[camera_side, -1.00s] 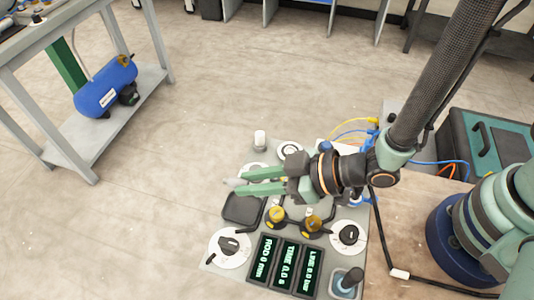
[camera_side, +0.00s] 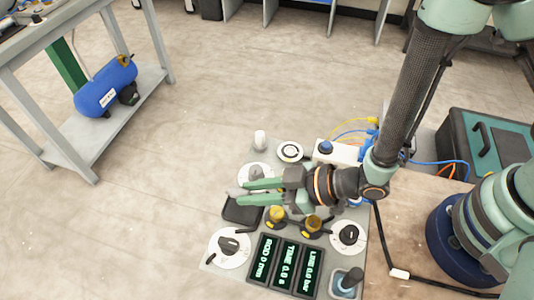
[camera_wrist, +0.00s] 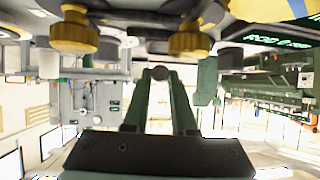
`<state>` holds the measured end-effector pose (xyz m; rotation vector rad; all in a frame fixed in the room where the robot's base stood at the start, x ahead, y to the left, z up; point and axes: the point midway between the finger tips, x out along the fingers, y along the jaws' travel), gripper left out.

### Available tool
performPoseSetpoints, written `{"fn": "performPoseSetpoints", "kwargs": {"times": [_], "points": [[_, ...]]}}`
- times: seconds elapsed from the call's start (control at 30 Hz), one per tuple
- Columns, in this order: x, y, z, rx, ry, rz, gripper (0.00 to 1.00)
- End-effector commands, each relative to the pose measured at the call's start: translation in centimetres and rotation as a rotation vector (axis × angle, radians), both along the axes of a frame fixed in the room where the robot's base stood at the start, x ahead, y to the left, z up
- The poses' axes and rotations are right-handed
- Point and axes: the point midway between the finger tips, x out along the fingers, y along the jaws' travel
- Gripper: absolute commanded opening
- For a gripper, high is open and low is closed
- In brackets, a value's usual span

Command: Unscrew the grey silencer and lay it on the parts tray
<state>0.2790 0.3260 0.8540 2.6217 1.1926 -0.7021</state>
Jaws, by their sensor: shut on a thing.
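My gripper (camera_side: 244,189) is shut on the grey silencer (camera_side: 234,191), a small piece at its fingertips at the left of the bench panel. In the wrist view the silencer (camera_wrist: 160,73) shows as a dark grey round end between the tips of my gripper (camera_wrist: 160,80). The parts tray (camera_side: 242,211) is a dark shallow tray just below the fingertips in the side view. The fingers hide part of its far side. I cannot tell whether the silencer touches the tray.
Two yellow-knobbed regulators (camera_side: 276,214) stand close in front of my fingers. Dials (camera_side: 229,246), lit displays (camera_side: 285,262) and a small white cylinder (camera_side: 260,138) are on the panel. Blue and yellow hoses run behind my wrist.

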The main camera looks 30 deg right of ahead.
Motion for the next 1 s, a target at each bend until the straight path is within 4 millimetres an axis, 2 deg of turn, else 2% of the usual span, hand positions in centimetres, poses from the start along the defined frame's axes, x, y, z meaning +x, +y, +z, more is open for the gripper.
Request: {"fn": "performPoseSetpoints", "kwargs": {"times": [0.6,0.93,0.97,1.0], "points": [[0.0,0.0,-1.6,0.000,0.000,0.000,0.00],[0.0,0.0,-1.7,0.000,0.000,0.000,0.00],[0.0,0.0,-1.7,0.000,0.000,0.000,0.28],[0.0,0.0,-1.7,0.000,0.000,0.000,0.44]]}}
